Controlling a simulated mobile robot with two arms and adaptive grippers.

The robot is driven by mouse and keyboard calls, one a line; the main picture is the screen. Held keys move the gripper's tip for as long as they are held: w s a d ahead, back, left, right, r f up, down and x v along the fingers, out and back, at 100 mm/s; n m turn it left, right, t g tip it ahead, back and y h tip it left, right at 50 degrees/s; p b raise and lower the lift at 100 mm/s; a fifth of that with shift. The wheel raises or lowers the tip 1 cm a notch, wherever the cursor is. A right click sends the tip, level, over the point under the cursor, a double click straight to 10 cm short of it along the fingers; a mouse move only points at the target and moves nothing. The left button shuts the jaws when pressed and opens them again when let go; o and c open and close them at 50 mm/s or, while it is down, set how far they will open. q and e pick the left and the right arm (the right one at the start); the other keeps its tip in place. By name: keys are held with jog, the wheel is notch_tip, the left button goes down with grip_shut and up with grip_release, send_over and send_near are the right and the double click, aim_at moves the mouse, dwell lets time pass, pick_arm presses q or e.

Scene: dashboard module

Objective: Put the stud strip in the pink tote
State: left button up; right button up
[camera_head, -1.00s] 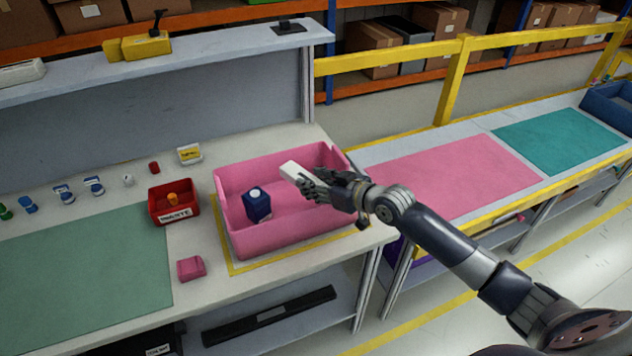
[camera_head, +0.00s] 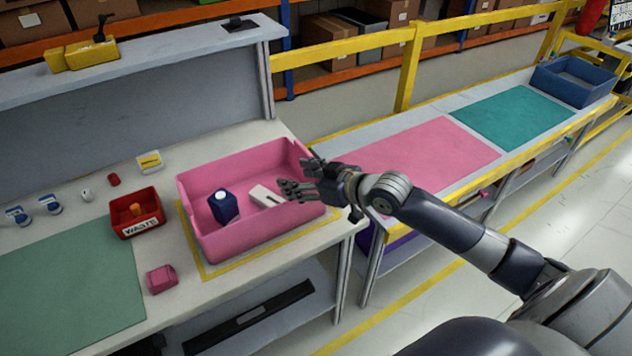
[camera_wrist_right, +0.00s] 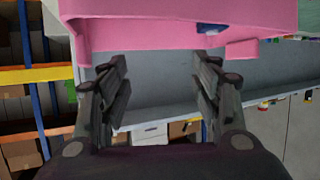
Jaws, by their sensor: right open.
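The stud strip (camera_head: 264,196), a small white block with a dark slot, lies in the pink tote (camera_head: 245,245), right of a dark blue bottle (camera_head: 223,207) with a white cap. My right gripper (camera_head: 299,174) is open at the tote's right side, its fingers pointing left toward the strip and apart from it. In the right wrist view the gripper's fingers (camera_wrist_right: 160,85) are spread with nothing between them, and the tote (camera_wrist_right: 180,22) shows at the top. The strip cannot be made out there. My left gripper is not in view.
A red waste bin (camera_head: 137,213) stands left of the tote, with a pink block (camera_head: 161,279) in front of it. A green mat (camera_head: 65,290) covers the bench's left part. Pink (camera_head: 420,160) and teal (camera_head: 512,117) mats and a blue tote (camera_head: 575,80) lie to the right.

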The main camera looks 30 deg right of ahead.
jog(key=shift+b+v, duration=0.3)
jog(key=shift+v, duration=2.3)
jog(key=s+a+f+m+g+h, duration=0.1)
jog(key=s+a+f+g+h, duration=0.15)
jog(key=s+f, duration=0.5)
jog(key=s+a+f+m+g+h, duration=0.1)
jog(key=s+a+f+g, duration=0.2)
jog(key=s, duration=0.7)
jog(key=s+a+f+m+g+h, duration=0.1)
jog(key=s+f+g+h, duration=0.15)
jog(key=s+f, duration=0.5)
jog(key=s+f+g, duration=0.1)
jog(key=s+f, duration=0.1)
jog(key=f, duration=1.1)
jog(key=s+f+g, duration=0.1)
jog(key=s+f, duration=0.1)
jog(key=f, duration=1.1)
jog(key=s+d+f+g, duration=0.1)
jog(key=s+d+f, duration=0.1)
jog(key=s+f, duration=1.3)
jog(key=shift+s+d+f+n, duration=0.25)
jog(key=shift+s+d+n, duration=0.1)
jog(key=shift+s, duration=0.4)
